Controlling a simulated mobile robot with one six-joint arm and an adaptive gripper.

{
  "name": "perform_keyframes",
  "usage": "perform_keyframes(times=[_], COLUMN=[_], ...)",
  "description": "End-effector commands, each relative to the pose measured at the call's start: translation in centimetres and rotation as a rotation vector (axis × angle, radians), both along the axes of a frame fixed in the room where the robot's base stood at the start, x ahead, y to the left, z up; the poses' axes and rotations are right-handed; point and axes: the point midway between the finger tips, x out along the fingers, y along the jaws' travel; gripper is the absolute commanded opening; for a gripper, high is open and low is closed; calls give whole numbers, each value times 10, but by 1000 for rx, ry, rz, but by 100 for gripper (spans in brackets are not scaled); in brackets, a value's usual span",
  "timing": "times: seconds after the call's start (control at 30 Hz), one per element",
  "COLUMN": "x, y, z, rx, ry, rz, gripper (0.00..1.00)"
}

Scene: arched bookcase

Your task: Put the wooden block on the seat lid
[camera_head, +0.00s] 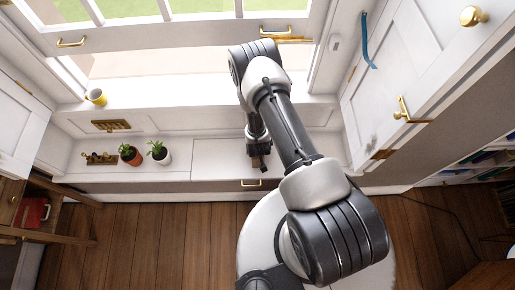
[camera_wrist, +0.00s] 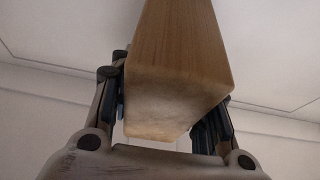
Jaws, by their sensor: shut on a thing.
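The wooden block (camera_wrist: 180,60) fills the upper middle of the wrist view, with its pale end face toward the camera. My gripper (camera_wrist: 170,110) is shut on it, one finger on each side. In the head view my gripper (camera_head: 259,157) points down over the white seat lid (camera_head: 215,158) under the window. The block is small and dark there and mostly hidden by my gripper. I cannot tell whether the block touches the lid.
Two potted plants, in a terracotta pot (camera_head: 131,155) and a white pot (camera_head: 160,154), stand on the seat to the left. A yellow mug (camera_head: 96,97) is on the sill. A white cabinet door (camera_head: 400,70) is at right. The lid left of my gripper is clear.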

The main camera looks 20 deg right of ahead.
Motion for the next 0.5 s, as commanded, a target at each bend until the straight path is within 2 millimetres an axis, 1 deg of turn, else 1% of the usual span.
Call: perform_keyframes(times=[0.13, 0.17, 0.43, 0.5], x=[0, 0, 0, 0], y=[0, 0, 0, 0], z=[-4, -4, -3, -3], rx=[0, 0, 0, 0], ry=[0, 1, 0, 0], rz=[0, 0, 0, 0], gripper=[11, 45, 63, 63])
